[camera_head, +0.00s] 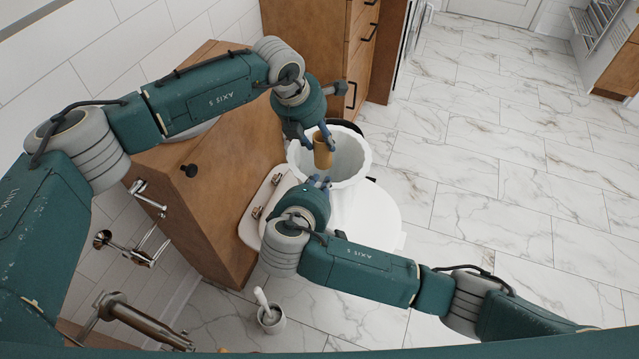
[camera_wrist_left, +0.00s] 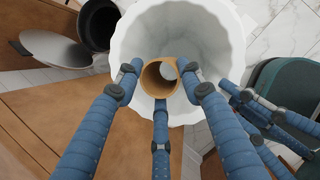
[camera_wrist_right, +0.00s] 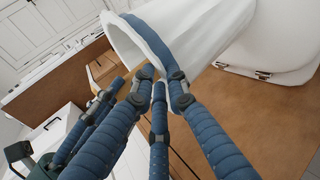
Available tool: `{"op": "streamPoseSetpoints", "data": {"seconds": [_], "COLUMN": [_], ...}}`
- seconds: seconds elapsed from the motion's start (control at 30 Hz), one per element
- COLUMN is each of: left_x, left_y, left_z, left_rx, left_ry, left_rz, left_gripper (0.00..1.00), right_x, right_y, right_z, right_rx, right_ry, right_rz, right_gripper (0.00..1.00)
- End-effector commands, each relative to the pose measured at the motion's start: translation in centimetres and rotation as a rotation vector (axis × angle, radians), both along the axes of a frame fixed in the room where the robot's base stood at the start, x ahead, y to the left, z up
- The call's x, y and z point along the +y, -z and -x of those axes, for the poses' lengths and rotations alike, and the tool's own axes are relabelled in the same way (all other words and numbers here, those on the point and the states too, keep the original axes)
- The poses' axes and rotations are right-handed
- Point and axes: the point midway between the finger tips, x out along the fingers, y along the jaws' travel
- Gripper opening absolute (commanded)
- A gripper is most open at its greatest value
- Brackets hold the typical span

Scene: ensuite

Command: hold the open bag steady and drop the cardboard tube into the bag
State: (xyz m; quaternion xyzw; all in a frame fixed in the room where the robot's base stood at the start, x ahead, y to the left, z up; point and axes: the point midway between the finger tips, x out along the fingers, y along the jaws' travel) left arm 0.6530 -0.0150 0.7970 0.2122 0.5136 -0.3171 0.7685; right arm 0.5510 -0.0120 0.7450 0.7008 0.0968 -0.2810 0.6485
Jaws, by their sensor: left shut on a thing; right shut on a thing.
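The cardboard tube (camera_head: 322,154) is a short brown hollow cylinder. My left gripper (camera_head: 318,134) is shut on it and holds it upright over the near-left part of the bag's mouth. In the left wrist view, the tube (camera_wrist_left: 159,78) shows its open end between the fingers, with the bag (camera_wrist_left: 180,35) behind it. The white bag (camera_head: 352,158) is open, with a wavy rim. My right gripper (camera_head: 318,182) is shut on its near rim. In the right wrist view, the fingers (camera_wrist_right: 160,85) meet at the bag's edge (camera_wrist_right: 130,42). The fingers partly hide the grip.
A white toilet (camera_head: 370,215) stands below the bag, beside a wooden cabinet (camera_head: 225,150). A black bin (camera_wrist_left: 98,22) is behind the bag. A toilet brush in its holder (camera_head: 271,320) stands on the floor. The marble floor (camera_head: 500,180) at right is clear.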

Motion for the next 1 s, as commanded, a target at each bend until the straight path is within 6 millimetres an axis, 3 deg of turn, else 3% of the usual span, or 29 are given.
{"op": "streamPoseSetpoints", "data": {"seconds": [0.27,0.3,0.4,0.77,1.0], "left_x": [0.0,0.0,0.0,0.2,1.4], "left_y": [0.2,0.2,0.2,-0.4,-4.5], "left_z": [0.0,0.0,0.0,0.1,1.3], "left_rx": [0.0,0.0,0.0,-0.002,-0.006], "left_ry": [0.001,0.001,0.001,0.001,0.002], "left_rz": [0.0,0.0,0.0,0.0,0.0], "left_gripper": [0.28,0.46,0.6,0.6,0.6], "right_x": [-0.1,-0.1,-0.1,-0.1,-0.1], "right_y": [0.7,0.7,0.7,0.7,0.7], "right_z": [0.3,0.3,0.3,0.3,0.3], "right_rx": [0.015,0.015,0.015,0.015,0.015], "right_ry": [0.001,0.001,0.001,0.001,0.001], "right_rz": [0.005,0.005,0.005,0.005,0.005], "right_gripper": [0.0,0.0,0.0,0.0,0.0]}}
